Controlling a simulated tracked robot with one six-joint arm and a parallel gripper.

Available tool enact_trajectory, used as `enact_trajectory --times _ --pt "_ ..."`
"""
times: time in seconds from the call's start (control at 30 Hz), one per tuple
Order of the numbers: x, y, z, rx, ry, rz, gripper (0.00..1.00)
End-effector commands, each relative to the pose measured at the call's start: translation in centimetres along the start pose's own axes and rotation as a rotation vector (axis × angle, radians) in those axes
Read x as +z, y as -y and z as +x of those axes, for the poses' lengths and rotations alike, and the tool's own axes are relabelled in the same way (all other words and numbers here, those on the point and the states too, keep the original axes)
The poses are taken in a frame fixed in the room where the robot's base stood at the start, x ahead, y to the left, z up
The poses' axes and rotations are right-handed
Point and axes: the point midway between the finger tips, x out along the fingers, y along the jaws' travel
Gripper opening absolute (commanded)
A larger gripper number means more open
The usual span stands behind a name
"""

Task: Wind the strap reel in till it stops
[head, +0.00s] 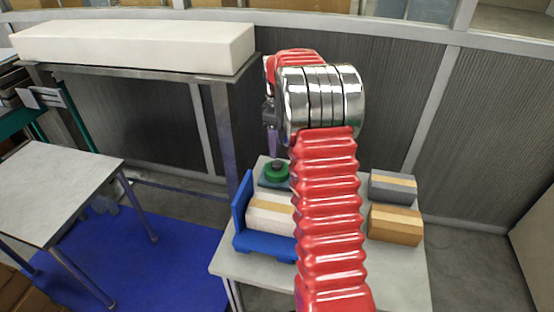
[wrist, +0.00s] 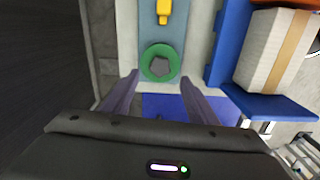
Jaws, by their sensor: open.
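The strap reel (head: 277,171) is a green disc on a grey-blue plate on the table, left of my arm. In the wrist view the green ring (wrist: 147,57) surrounds a dark five-sided hub (wrist: 160,66). A yellow piece (wrist: 164,10) sits on the same plate (wrist: 148,28). My gripper (wrist: 159,77) is open, with its two purple fingers apart on either side of the reel's near edge and nothing between them. In the head view its fingers (head: 273,142) hang above the reel. Whether they touch the reel I cannot tell.
A blue cradle (head: 241,217) holds a pale box (head: 270,212) with a tan band, just beside the reel. A grey box (head: 394,187) and an orange-brown box (head: 395,226) stand right of my arm. A long white block (head: 130,45) lies on a shelf at left.

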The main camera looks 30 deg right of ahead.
Motion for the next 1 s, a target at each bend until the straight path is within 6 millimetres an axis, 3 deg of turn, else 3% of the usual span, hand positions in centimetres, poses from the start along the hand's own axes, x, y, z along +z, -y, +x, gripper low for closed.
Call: enact_trajectory --times 0.3,0.5,0.87,1.0 --pt "0.0 0.1 5.0 -0.003 0.001 0.0 0.53" --pt "-0.1 0.1 6.8 -0.001 0.0 -0.002 0.53" --pt "-0.1 0.1 7.1 0.0 0.0 -0.001 0.52" --pt "-0.1 0.1 7.1 0.0 0.0 -0.001 0.42"
